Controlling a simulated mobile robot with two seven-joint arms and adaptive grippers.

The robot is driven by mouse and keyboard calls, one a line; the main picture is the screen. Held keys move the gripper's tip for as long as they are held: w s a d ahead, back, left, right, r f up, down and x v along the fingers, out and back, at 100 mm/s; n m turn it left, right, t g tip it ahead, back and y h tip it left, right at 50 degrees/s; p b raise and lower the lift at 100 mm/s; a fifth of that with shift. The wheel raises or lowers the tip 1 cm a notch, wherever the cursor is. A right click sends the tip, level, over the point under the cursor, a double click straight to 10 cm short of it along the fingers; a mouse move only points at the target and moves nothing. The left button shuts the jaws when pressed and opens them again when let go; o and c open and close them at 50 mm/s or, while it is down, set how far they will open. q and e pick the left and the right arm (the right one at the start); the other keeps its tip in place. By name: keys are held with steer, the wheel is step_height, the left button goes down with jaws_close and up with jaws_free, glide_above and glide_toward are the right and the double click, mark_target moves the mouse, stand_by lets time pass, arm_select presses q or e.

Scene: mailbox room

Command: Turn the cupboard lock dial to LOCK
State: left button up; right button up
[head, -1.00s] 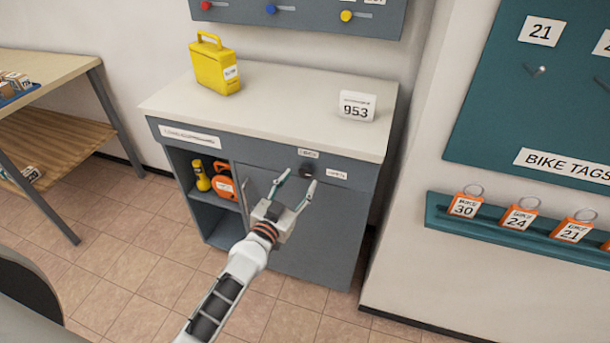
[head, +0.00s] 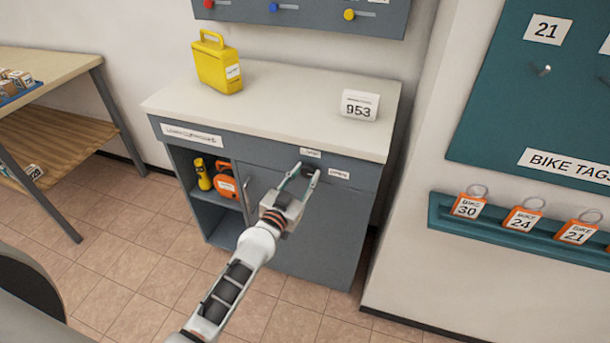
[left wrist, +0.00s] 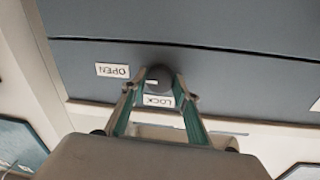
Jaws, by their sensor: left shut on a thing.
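The grey cupboard (head: 300,230) stands against the wall with a dark round lock dial (head: 307,171) high on its front. A LOCK label (head: 311,153) is above the dial and an OPEN label (head: 339,174) is to its right. My left gripper (head: 306,173) is at the dial, its two fingers shut on it from either side. In the left wrist view, where the labels appear upside down, the dial (left wrist: 159,75) sits between the fingertips. A small white mark on the dial seems to lie on the side of the OPEN label (left wrist: 112,70). My right gripper is not in view.
On the cupboard top are a yellow container (head: 217,66) and a white 953 sign (head: 359,105). An open shelf (head: 215,195) at left holds yellow and orange items. A teal rack with orange bike tags (head: 523,217) is on the right wall.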

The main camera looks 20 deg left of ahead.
arm_select(q)
steer(key=n, duration=0.4)
steer(key=shift+f, duration=0.1)
steer(key=n, duration=0.5)
steer(key=shift+t+y, duration=0.3)
steer(key=shift+t, duration=0.1)
steer(key=n, duration=0.4)
steer(key=shift+n+y, duration=0.3)
steer(key=shift+n, duration=0.1)
steer(key=n, duration=0.5)
steer(key=shift+t+y, duration=0.3)
steer(key=shift+y, duration=0.1)
steer(key=o, duration=1.1)
